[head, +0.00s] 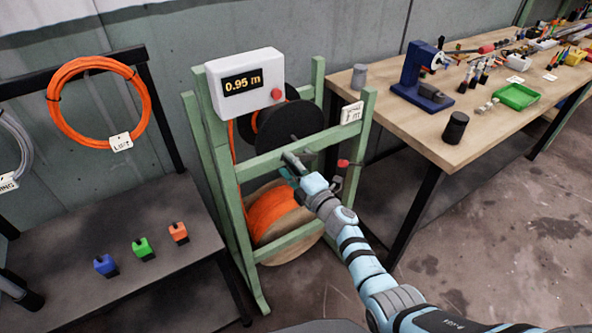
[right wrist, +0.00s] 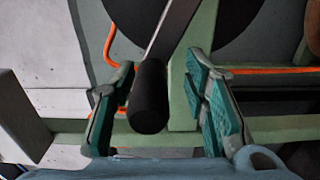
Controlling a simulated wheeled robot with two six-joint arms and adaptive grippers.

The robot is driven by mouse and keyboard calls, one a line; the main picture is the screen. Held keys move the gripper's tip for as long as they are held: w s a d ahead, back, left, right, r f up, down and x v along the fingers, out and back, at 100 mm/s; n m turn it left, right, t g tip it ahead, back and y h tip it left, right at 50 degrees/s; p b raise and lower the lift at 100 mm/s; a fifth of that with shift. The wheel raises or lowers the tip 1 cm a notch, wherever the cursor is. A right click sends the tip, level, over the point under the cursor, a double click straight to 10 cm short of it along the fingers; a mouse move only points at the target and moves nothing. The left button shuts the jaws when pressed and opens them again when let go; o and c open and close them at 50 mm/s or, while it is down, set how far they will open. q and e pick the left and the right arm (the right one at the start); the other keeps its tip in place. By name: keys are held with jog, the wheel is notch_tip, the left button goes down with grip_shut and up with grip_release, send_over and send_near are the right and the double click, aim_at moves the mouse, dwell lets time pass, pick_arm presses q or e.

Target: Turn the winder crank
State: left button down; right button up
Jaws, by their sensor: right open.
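The winder is a green frame (head: 223,190) with a black reel (head: 290,124) and a white counter box (head: 246,84) reading 0.95 m. The grey crank arm (head: 296,160) is at its front; it also shows in the right wrist view (right wrist: 172,30), ending in a black handle (right wrist: 148,98). My right gripper (head: 291,176) is at the crank. In the right wrist view its open teal-padded fingers (right wrist: 160,108) stand on either side of the handle, with a gap on the right and little or none on the left.
An orange spool (head: 275,212) sits low in the frame. A wooden bench (head: 400,125) with tools stands to the right. A dark rack at left holds an orange coil (head: 143,110) and blue, green and orange blocks (head: 142,248). A red knob (head: 343,163) is right of the gripper.

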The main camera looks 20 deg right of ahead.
jog(key=v, duration=0.5)
jog(key=shift+s+d, duration=0.25)
dwell(1.2)
